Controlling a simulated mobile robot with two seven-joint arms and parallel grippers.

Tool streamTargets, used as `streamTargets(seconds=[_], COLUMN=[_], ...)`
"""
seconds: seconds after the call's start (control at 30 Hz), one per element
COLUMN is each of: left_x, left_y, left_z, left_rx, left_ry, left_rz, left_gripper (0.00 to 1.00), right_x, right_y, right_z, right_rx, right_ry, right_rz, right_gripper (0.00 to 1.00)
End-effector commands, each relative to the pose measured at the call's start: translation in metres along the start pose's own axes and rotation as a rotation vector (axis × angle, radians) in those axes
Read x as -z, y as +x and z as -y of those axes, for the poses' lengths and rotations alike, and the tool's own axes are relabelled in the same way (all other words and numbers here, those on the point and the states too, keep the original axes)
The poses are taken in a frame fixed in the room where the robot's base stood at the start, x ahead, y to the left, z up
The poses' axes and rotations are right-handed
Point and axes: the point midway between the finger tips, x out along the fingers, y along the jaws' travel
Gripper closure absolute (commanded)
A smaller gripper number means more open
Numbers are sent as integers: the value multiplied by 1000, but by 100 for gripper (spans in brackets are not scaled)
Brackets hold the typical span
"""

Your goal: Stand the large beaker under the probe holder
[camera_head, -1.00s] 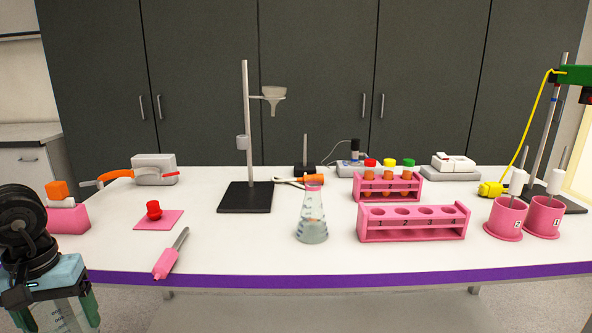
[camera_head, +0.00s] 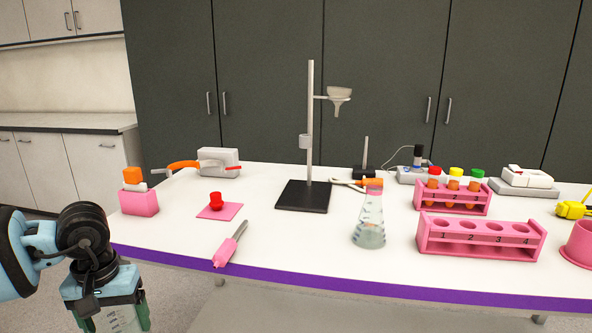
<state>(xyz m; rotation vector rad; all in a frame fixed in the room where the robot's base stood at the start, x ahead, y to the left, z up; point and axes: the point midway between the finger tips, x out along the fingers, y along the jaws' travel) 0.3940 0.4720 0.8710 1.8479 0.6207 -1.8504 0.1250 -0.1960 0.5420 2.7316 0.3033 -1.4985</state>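My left gripper (camera_head: 114,308) is at the lower left, in front of the table's left front edge. The probe holder is out of view. A yellow piece (camera_head: 574,210), which was joined by a cable to the green holder at the right earlier, shows at the right edge. My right gripper is not in view.
A stand with a funnel (camera_head: 339,93), a conical flask (camera_head: 369,228), pink racks (camera_head: 481,252), a pink spatula-like tool (camera_head: 229,246) and a pink cup (camera_head: 583,244) occupy the white table (camera_head: 300,253). Its front strip is mostly clear. Grey cabinets stand behind.

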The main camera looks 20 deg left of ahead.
Motion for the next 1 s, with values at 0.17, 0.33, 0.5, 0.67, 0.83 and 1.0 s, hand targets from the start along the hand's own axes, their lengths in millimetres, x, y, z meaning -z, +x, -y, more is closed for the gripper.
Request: streamTargets(seconds=[0.17,0.33,0.5,0.67,0.83,1.0], left_x=[-4,-12,-23,-36,-52,-69], left_y=[6,19,32,41,41,32], left_z=[-5,-18,-45,-82,-128,-174], left_rx=[-2,-8,-10,-10,-10,-6], left_ry=[3,24,73,154,270,403], left_rz=[-3,-1,-2,-4,-6,-8], left_gripper=[65,65,65,65,65,65], right_x=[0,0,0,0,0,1], right_y=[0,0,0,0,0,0], right_z=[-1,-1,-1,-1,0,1], right_rx=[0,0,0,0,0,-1], right_ry=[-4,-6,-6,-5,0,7], right_rz=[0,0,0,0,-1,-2], right_gripper=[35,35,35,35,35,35])
